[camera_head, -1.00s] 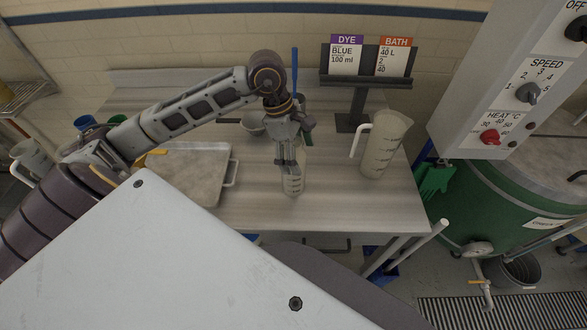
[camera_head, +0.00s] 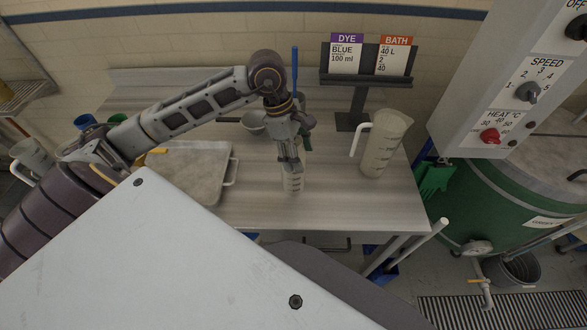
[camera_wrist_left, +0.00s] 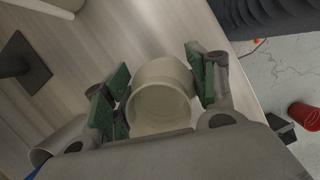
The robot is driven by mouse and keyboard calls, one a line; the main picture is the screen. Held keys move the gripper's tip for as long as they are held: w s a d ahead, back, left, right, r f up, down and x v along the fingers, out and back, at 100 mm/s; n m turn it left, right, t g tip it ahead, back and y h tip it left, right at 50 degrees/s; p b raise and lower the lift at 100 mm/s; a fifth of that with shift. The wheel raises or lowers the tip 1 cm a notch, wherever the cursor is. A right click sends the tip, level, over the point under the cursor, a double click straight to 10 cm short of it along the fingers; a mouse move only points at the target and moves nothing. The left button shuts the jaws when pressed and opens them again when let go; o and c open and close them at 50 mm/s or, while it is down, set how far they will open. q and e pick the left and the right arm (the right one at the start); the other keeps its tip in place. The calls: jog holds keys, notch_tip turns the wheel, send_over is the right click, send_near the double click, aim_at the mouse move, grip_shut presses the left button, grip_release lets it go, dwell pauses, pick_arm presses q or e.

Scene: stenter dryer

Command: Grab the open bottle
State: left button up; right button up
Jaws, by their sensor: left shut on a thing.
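The open bottle (camera_head: 293,184) is a small pale, translucent vessel with dark marks on its side, standing upright on the bench near its front edge. My left gripper (camera_head: 290,163) comes down over it from above and hides its upper part. In the left wrist view the bottle's wide round mouth (camera_wrist_left: 162,103) faces the camera, with the green finger pads on both sides. My left gripper (camera_wrist_left: 155,90) is shut on the bottle. My right gripper is not in view.
A large measuring jug (camera_head: 384,145) stands to the right on the bench. A sign stand (camera_head: 356,82) is at the back. The bench's front edge is close.

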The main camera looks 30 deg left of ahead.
pick_arm(q)
jog(key=shift+c, duration=1.3)
jog(key=shift+r, duration=0.25)
notch_tip(320, 180, up, 10)
jog(key=shift+f+b, duration=0.25)
jog(key=shift+b, duration=0.05)
